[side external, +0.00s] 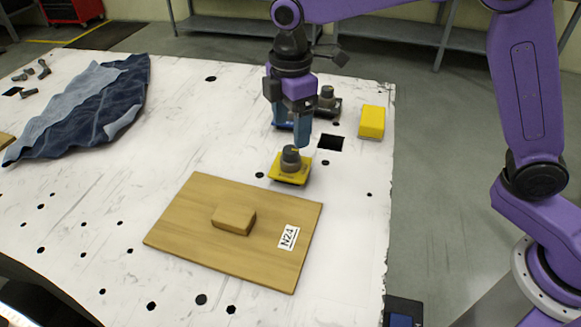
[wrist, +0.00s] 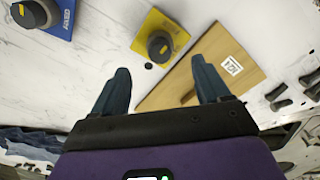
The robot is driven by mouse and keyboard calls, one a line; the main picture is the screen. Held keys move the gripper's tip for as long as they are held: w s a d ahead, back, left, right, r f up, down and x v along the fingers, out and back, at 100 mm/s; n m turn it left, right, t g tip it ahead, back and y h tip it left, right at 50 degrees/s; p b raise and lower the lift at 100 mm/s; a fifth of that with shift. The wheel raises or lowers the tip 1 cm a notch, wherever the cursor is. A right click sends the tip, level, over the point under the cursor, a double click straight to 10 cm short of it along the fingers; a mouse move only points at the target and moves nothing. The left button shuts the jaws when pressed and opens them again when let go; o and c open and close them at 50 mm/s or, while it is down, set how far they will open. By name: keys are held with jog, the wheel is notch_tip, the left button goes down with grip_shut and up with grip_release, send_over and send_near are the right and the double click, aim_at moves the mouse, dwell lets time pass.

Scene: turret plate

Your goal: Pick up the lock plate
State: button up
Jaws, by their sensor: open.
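A yellow plate (side external: 290,179) with a dark round knob (side external: 291,158) on top lies on the white table just behind a wooden board. I cannot read its small lettering, so I cannot tell for sure that it is the lock plate. My gripper (side external: 303,142) is open and empty, above and slightly behind the yellow plate in the side view. In the wrist view the yellow plate (wrist: 152,22) lies beyond my spread fingertips (wrist: 160,66), not between them. A blue plate (wrist: 62,22) with a similar knob is at the upper left; my gripper mostly hides it in the side view.
The wooden board (side external: 190,205) carries a wooden block (side external: 233,219) and an N24 label (side external: 288,237). A blue cloth (side external: 85,110) lies left.

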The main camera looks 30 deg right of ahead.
aim_at(290, 149)
jog(key=shift+f, duration=3.85)
jog(key=shift+c, duration=0.3)
jog(key=c, duration=1.3)
jog(key=shift+r, duration=0.1)
